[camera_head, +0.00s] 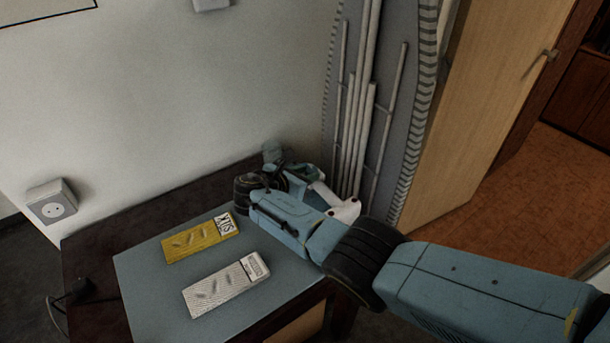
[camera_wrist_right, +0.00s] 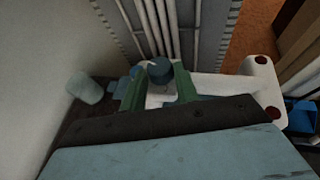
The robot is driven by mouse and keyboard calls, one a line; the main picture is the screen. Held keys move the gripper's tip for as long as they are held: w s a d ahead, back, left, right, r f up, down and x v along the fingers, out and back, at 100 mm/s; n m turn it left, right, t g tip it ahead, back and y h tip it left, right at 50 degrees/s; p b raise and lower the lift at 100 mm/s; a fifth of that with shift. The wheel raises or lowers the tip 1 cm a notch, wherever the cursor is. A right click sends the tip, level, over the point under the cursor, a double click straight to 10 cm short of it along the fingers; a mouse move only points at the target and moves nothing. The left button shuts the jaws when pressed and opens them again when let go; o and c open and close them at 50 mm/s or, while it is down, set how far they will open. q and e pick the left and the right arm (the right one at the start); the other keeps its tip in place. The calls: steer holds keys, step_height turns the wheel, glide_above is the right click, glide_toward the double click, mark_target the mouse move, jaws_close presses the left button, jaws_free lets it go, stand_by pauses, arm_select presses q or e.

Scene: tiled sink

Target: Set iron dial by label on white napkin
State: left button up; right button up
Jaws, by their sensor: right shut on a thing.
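The white napkin (camera_head: 215,293) lies on the grey-blue mat, with a small printed label at its right end that is too small to read. The yellow napkin (camera_head: 190,243) lies behind it, with a larger label (camera_head: 226,223) that seems to read SILK. The white iron (camera_head: 346,210) is at the table's far right, mostly hidden by my right arm; its white body shows in the right wrist view (camera_wrist_right: 235,88). My right gripper (camera_wrist_right: 160,88) is shut on a dark teal round dial (camera_wrist_right: 160,69) at the iron. The dial's marks cannot be read. My left gripper is out of view.
A grey-blue mat (camera_head: 150,285) covers much of the dark table. A small teal cylinder (camera_head: 272,153) stands at the back edge. An ironing board (camera_head: 375,60) leans upright behind my gripper. A wall socket (camera_head: 52,203) is at left.

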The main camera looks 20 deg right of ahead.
steer(key=o, duration=1)
steer(key=p+v, duration=0.2)
steer(key=v, duration=0.5)
steer(key=shift+s+a+r+p, duration=0.15)
steer(key=shift+p, duration=0.25)
